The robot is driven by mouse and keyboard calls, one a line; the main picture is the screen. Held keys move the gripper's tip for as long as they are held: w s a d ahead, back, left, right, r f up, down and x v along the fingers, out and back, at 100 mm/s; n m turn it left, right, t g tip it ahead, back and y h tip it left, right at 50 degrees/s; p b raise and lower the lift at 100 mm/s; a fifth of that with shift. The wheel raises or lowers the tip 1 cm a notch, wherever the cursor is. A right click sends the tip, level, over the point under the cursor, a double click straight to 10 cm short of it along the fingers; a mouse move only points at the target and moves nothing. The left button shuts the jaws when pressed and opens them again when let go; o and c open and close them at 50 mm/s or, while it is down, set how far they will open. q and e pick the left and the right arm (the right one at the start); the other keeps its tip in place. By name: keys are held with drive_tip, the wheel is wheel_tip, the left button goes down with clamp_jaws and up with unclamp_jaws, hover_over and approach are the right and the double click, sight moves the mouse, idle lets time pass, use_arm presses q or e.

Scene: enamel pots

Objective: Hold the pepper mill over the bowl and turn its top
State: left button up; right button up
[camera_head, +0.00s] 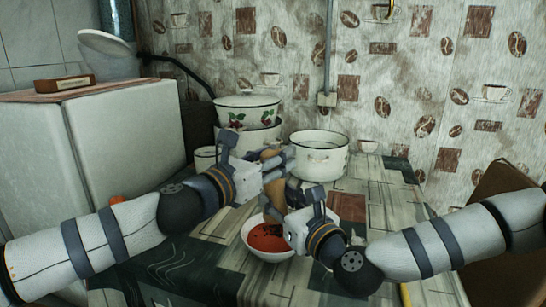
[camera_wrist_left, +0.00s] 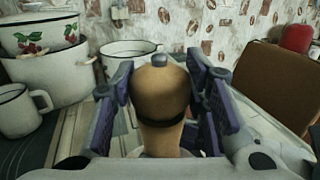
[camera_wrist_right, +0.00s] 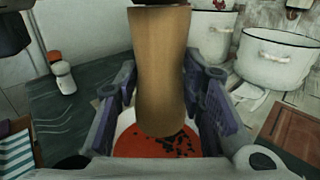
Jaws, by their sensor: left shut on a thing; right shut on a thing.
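The brown wooden pepper mill (camera_head: 276,197) stands upright in the air over the white bowl (camera_head: 247,243). The bowl holds something red, with dark specks on it in the right wrist view. My left gripper (camera_head: 277,165) is shut on the mill's round top (camera_wrist_left: 160,88), which has a small grey knob. My right gripper (camera_head: 291,208) is shut lower down on the mill's body (camera_wrist_right: 160,75). The gripper fingers partly hide the mill in the head view. The mill's lower end is above the red surface, apart from it.
A white lidded pot with fruit decoration (camera_head: 246,111) sits on another pot behind the grippers. An open white pot (camera_head: 319,158) stands to its right. A fridge (camera_head: 120,135) is at the left. A brown chair back (camera_head: 497,192) is at the right.

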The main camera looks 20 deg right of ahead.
use_arm(q)
drive_tip(key=m+g+h, duration=0.1)
drive_tip(key=m+g, duration=0.1)
drive_tip(key=g, duration=0.1)
drive_tip(key=m+g+h, duration=0.2)
drive_tip(key=g, duration=0.1)
drive_tip(key=shift+w+f, duration=0.15)
drive_tip(key=shift+f, duration=0.05)
drive_tip(key=shift+m+g, duration=0.5)
drive_tip(key=shift+g, duration=0.1)
drive_tip(key=shift+r, duration=0.1)
drive_tip(key=o, duration=1.2)
drive_tip(key=shift+r, duration=0.1)
drive_tip(key=shift+c, duration=0.2)
drive_tip(key=v, duration=1.2)
drive_tip(key=shift+a, duration=0.1)
